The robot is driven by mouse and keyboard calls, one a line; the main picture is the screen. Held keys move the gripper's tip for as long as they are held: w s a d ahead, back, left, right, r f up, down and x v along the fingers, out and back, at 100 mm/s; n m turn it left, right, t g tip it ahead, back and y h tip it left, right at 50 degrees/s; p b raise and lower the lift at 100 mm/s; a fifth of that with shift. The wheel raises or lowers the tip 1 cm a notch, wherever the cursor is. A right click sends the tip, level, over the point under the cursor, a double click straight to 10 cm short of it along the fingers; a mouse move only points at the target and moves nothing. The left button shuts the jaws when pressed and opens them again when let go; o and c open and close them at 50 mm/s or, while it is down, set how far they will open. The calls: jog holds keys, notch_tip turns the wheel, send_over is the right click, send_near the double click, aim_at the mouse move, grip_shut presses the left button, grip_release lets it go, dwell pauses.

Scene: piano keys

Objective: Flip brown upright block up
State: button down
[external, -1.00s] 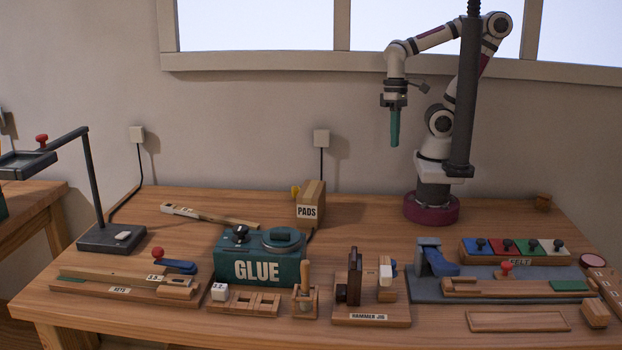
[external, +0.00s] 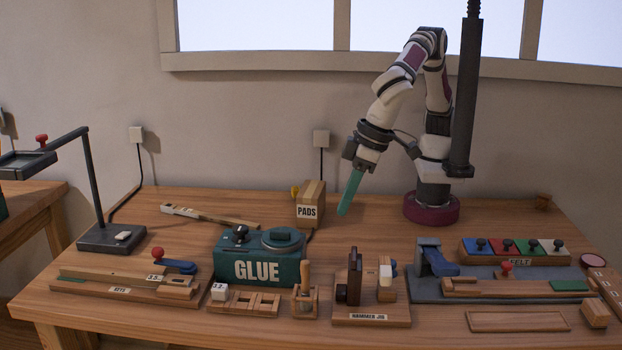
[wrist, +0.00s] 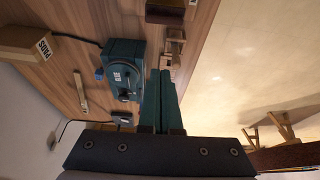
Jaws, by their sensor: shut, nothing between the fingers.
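A dark brown upright block (external: 354,276) stands on the wooden board labelled HAMMER JIG (external: 372,312), near the front middle of the bench. A dark round knob shows on its left side. My gripper (external: 343,211) has long teal fingers pressed together, with nothing between them. It hangs tilted above the bench, behind and well above the brown block, apart from it. In the wrist view my shut fingers (wrist: 163,72) point up the picture. A dark brown piece at the top edge there may be the jig's block, but it is cut off.
The teal GLUE box (external: 260,262) stands left of the jig, with a small wooden holder (external: 305,303) between them. The PADS box (external: 309,204) is behind. A light wooden piece stands on the jig's right side. A grey base (external: 425,289) with a blue lever is close on the right.

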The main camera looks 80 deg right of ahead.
aim_at(358, 257)
notch_tip(358, 257, down, 9)
jog(key=shift+s+f, duration=0.15)
jog(key=shift+s, duration=0.2)
dwell(0.6)
jog(key=shift+s, duration=2.05)
jog(key=shift+w, duration=0.1)
